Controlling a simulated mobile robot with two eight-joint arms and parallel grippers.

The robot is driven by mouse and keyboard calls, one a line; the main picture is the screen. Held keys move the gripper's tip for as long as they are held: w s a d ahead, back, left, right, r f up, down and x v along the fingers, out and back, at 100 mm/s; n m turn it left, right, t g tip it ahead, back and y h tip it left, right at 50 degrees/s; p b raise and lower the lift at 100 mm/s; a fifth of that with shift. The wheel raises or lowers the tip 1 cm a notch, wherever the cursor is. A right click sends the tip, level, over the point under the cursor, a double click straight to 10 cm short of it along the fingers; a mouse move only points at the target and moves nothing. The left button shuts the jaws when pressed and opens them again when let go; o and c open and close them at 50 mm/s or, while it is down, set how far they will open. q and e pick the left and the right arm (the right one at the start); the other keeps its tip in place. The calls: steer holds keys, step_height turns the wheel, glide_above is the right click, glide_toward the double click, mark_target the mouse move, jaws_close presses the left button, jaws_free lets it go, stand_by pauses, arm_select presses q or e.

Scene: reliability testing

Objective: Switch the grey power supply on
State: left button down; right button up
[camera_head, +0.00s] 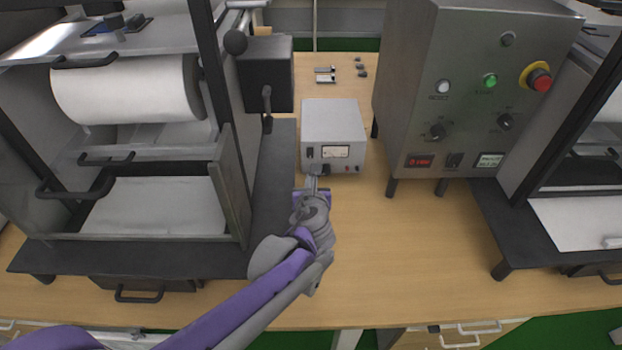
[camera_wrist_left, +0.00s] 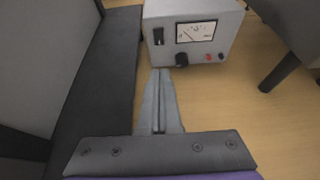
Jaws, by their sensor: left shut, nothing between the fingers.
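The grey power supply (camera_head: 333,122) is a small box standing on the wooden table between the machines. In the left wrist view the power supply (camera_wrist_left: 220,12) shows its front face, with a black switch (camera_wrist_left: 158,36) at the left, a white dial meter (camera_wrist_left: 196,31), a black knob (camera_wrist_left: 181,60) and small red and dark sockets. My left gripper (camera_head: 312,177) is shut and empty, just in front of the lower left of that face. In the left wrist view its closed fingertips (camera_wrist_left: 160,72) point at the area below the switch. I cannot tell whether they touch the box. My right gripper is not in view.
A machine with a paper roll (camera_head: 130,90) and dark base stands left, close beside my left arm. A grey control box (camera_head: 465,90) on legs stands right, with a red emergency button (camera_head: 540,80). Small metal parts (camera_head: 325,75) lie behind the power supply. Table right of my gripper is clear.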

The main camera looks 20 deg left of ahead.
arm_select(q)
steer(key=b, duration=0.1)
glide_toward(310, 153)
steer(key=w+f, duration=0.1)
steer(key=w+a+f, duration=0.2)
steer(key=w+f, duration=0.1)
steer(key=shift+f, duration=0.1)
steer(key=shift+w+a, duration=0.3)
steer(key=shift+w, duration=0.3)
steer(key=shift+w+a+f+b, duration=0.1)
steer(key=shift+w+b, duration=0.05)
steer(key=shift+b, duration=0.2)
steer(key=shift+r+p, duration=0.55)
steer(key=shift+r, duration=0.3)
